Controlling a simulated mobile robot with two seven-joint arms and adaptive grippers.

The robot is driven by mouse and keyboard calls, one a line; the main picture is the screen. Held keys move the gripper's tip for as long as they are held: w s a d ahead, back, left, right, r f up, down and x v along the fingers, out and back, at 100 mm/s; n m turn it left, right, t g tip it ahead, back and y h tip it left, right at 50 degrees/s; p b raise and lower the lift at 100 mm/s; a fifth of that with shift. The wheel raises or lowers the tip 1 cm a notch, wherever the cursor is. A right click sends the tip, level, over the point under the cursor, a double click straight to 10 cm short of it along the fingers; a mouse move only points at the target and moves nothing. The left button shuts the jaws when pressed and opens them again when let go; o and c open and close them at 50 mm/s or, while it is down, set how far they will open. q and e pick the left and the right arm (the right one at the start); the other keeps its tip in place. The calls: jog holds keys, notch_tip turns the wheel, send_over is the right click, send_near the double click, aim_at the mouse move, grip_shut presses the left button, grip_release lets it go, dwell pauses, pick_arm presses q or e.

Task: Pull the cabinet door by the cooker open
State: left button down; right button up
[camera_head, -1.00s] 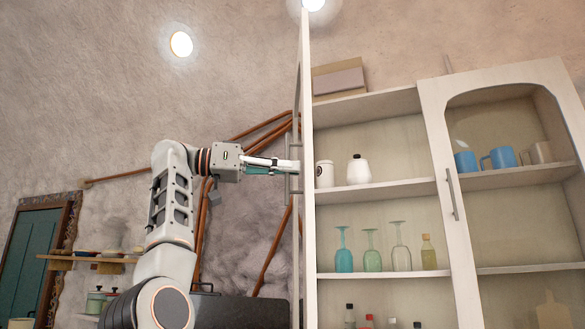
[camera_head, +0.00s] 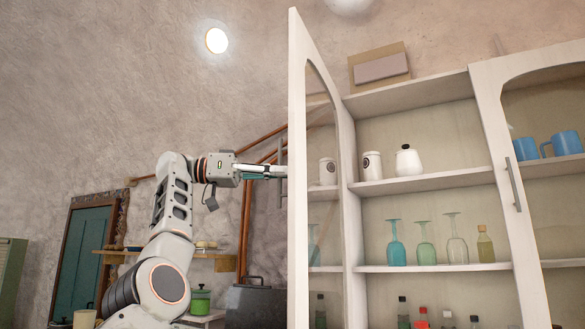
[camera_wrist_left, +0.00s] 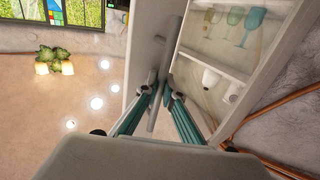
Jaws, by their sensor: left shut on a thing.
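The cabinet door (camera_head: 299,150) is white with an arched glass pane. It stands swung well open, seen nearly edge-on at the left of the cabinet (camera_head: 352,235), whose shelves show. My left gripper (camera_head: 280,172) is at the door's outer side, shut on its grey bar handle (camera_head: 283,185). In the left wrist view the fingers (camera_wrist_left: 162,88) close around the handle (camera_wrist_left: 172,60), with the door (camera_wrist_left: 146,48) just beyond. My right gripper is in neither view.
Jars, glasses (camera_head: 425,243) and bottles stand on the shelves. A second, closed door (camera_head: 492,140) with its own handle is to the right. A dark cooker-like block (camera_head: 255,305) and a green pot (camera_head: 200,300) are below left.

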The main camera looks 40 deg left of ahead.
pick_arm(q)
jog(key=shift+s+a, duration=0.1)
jog(key=shift+a, duration=0.5)
jog(key=c, duration=2.2)
grip_release()
jog(key=shift+s, duration=0.15)
jog(key=shift+v, duration=3.75)
